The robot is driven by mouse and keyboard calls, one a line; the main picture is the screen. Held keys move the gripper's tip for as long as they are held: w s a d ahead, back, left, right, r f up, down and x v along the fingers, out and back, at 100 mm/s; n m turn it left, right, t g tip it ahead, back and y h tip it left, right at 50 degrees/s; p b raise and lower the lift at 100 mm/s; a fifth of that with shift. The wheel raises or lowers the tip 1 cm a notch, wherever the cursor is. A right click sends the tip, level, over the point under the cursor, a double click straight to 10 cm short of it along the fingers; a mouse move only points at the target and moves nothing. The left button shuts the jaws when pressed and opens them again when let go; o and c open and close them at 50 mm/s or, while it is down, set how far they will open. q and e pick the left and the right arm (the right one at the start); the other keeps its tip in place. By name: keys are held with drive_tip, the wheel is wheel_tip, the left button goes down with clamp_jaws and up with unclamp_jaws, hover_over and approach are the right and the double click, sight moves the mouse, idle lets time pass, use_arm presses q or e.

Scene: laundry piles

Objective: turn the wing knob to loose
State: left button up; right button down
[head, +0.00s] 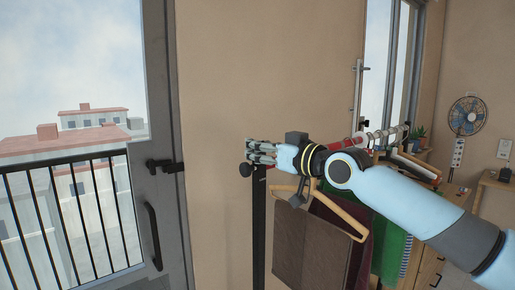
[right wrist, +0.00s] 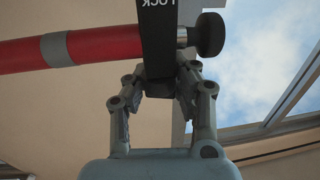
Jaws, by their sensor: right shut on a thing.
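My right gripper (head: 257,152) reaches in from the right and is at the top left end of the garment rack, by its black post (head: 259,225). In the right wrist view, its fingers (right wrist: 160,82) are closed around a small dark piece, seemingly the wing knob (right wrist: 160,88), at the end of the post (right wrist: 157,35) marked LOCK, with upside-down letters. The fingers hide most of the knob, so its turn angle cannot be told. My left gripper is not in view.
The rack's red rail (right wrist: 100,45) carries hangers and garments, including a brown one (head: 300,235) and a green one (head: 392,240), close below my right arm. A glazed door (head: 158,190) stands left. A wooden cabinet (head: 430,268) and fan (head: 468,116) are at right.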

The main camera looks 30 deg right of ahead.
drive_tip(key=shift+f, duration=0.3)
drive_tip(key=c, duration=1.5)
unclamp_jaws()
drive_tip(key=shift+c, duration=0.2)
drive_tip(key=o, duration=0.5)
drive_tip(key=shift+s+d+r, duration=0.1)
drive_tip(key=shift+s+r, duration=0.1)
drive_tip(key=shift+w, duration=0.1)
drive_tip(key=shift+r, duration=0.2)
wheel_tip(320, 180, up, 10)
drive_tip(key=shift+f, duration=0.2)
